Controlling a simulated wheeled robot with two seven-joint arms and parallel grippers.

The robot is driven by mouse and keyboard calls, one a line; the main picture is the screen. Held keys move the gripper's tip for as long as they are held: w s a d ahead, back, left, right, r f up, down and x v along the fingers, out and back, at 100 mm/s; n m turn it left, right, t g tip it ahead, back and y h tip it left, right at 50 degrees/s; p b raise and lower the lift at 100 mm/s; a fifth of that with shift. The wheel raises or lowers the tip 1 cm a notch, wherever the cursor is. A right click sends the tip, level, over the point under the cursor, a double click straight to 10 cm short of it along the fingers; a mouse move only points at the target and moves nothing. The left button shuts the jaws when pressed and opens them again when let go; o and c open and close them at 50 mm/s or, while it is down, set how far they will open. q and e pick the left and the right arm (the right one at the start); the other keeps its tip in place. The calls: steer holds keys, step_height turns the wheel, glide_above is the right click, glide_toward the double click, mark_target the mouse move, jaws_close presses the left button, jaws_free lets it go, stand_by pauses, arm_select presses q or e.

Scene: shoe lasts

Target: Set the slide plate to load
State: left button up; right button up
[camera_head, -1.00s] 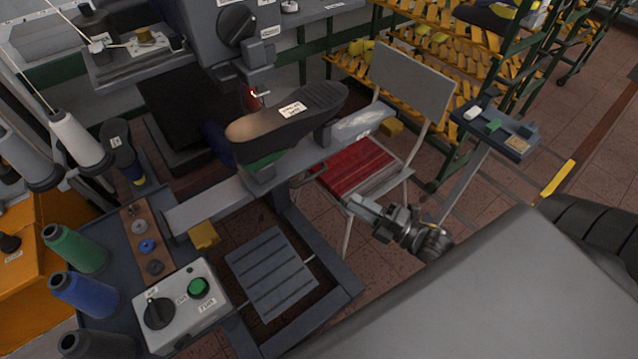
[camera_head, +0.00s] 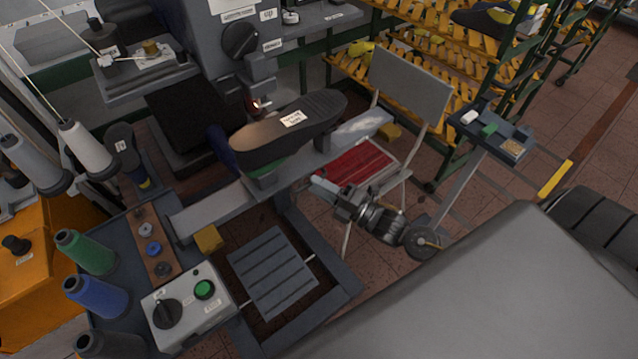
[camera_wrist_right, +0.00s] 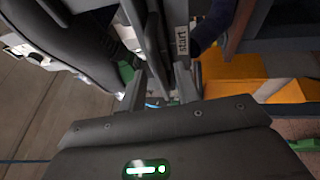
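The slide plate (camera_head: 212,207) is a long light-grey bar running diagonally across the machine's frame. A dark shoe (camera_head: 292,134) with a white label sits sole-up on a green holder on it. Yellow blocks sit near its left end (camera_head: 208,239) and right end (camera_head: 389,131). My right gripper (camera_head: 323,189) is just in front of the plate's right half, apart from it as far as I can tell. In the right wrist view its two fingers (camera_wrist_right: 160,92) stand apart, with no held object clear between them. A "start" label (camera_wrist_right: 182,42) shows beyond them. My left gripper is not in view.
A control box (camera_head: 187,305) with a black knob and green button stands front left, beside thread cones (camera_head: 85,252). A slatted pedal (camera_head: 271,270) lies below. A chair with a red seat (camera_head: 356,166) and a small tray stand (camera_head: 498,132) are to the right.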

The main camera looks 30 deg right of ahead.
steer(key=shift+w+a, duration=0.1)
steer(key=shift+w, duration=0.05)
jaws_close()
stand_by(0.4)
